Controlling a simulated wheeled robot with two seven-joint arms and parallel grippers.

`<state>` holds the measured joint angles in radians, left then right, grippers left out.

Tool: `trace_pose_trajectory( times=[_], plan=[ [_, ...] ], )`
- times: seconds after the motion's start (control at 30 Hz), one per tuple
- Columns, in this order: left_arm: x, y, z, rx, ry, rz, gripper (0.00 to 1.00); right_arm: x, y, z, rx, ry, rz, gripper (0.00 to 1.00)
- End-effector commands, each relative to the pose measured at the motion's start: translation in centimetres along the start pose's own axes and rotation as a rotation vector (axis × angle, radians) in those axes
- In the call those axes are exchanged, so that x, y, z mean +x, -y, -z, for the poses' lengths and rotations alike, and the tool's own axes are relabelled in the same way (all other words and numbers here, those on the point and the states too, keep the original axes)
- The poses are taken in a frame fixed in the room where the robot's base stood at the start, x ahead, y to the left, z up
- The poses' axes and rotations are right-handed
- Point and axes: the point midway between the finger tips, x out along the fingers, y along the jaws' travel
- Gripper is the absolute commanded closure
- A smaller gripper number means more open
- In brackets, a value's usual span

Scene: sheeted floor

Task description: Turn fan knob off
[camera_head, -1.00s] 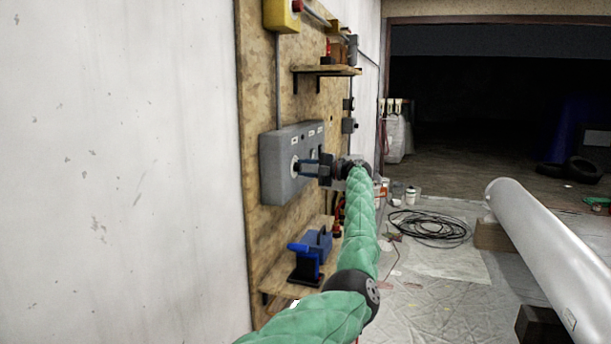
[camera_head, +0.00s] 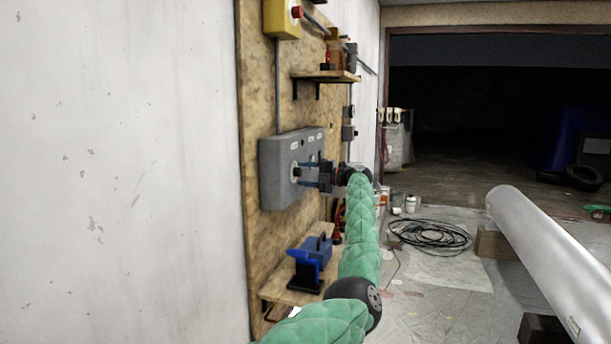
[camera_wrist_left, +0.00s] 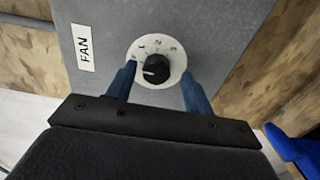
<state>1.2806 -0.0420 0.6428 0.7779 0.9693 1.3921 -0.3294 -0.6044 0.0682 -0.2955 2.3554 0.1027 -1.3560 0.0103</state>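The fan knob is a black knob (camera_wrist_left: 157,69) on a white numbered dial, beside a "FAN" label (camera_wrist_left: 84,48) on a grey control box (camera_head: 277,187). The box is mounted on a wooden board on the wall. In the left wrist view my left gripper (camera_wrist_left: 158,84) has its two blue fingers apart, one on each side of the knob, near the dial's lower edge. No finger clearly touches the knob. In the head view the left gripper (camera_head: 304,172) points at the box from the right. The knob's pointer faces left, slightly downward. My right gripper is not in view.
A shelf (camera_head: 324,76) sits above the box. A lower shelf (camera_head: 290,285) holds a blue tool (camera_head: 309,258). A coiled cable (camera_head: 430,234) lies on the sheeted floor.

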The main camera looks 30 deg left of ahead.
Motion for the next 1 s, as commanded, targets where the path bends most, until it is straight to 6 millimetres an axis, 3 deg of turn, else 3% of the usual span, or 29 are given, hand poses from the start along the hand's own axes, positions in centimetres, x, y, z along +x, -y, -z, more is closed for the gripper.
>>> trace_pose_trajectory(
  times=[0.27,0.5,0.73,1.0],
  plan=[
    [-0.2,-0.2,0.0,-0.002,0.001,-0.001,0.48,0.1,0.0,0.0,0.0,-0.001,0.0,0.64],
    [-3.2,-0.1,-0.1,-0.001,0.003,-0.001,0.48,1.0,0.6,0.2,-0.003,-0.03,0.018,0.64],
    [-6.4,0.0,-0.1,0.0,0.001,0.0,0.48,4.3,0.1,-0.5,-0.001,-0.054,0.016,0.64],
    [-7.9,-0.1,0.0,-0.001,0.001,-0.001,0.48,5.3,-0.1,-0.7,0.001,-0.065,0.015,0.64]
  ],
)
